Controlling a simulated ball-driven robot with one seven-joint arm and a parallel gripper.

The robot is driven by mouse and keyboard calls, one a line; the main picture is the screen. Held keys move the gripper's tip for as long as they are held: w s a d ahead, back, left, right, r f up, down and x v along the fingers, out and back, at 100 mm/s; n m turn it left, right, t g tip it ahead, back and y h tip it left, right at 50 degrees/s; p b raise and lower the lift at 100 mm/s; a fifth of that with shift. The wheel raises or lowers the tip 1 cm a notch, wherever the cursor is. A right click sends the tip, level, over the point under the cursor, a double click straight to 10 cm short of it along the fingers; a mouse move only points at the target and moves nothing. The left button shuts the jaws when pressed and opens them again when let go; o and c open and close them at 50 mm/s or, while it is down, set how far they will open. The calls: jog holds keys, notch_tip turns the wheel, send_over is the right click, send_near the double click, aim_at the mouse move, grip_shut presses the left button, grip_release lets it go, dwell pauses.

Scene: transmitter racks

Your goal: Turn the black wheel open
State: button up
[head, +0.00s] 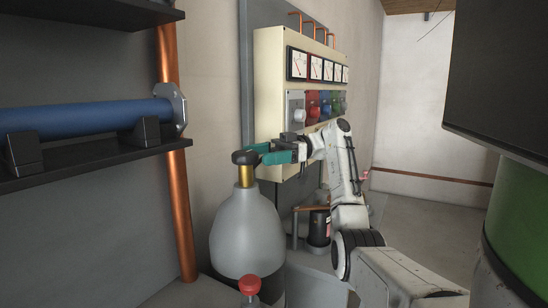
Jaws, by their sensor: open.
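The black wheel (241,157) sits on a brass valve stem (246,176) at the top of a grey gas bottle (246,237) in the head view. My gripper (259,153), with teal fingers, reaches in from the right at the wheel's height. Its fingers are open, and their tips are at the wheel's right side. The tips overlap the wheel in the picture, so I cannot tell whether they touch it. The wheel's right part is partly hidden by the fingers.
A cream panel (268,96) with gauges and coloured knobs hangs behind my gripper. A copper pipe (178,200) and black shelves with a blue cylinder (85,115) stand at left. A red knob (249,284) is in front. A green drum (517,220) stands at right.

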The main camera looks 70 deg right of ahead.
jog(key=shift+b+v, duration=0.35)
jog(key=shift+v, duration=1.75)
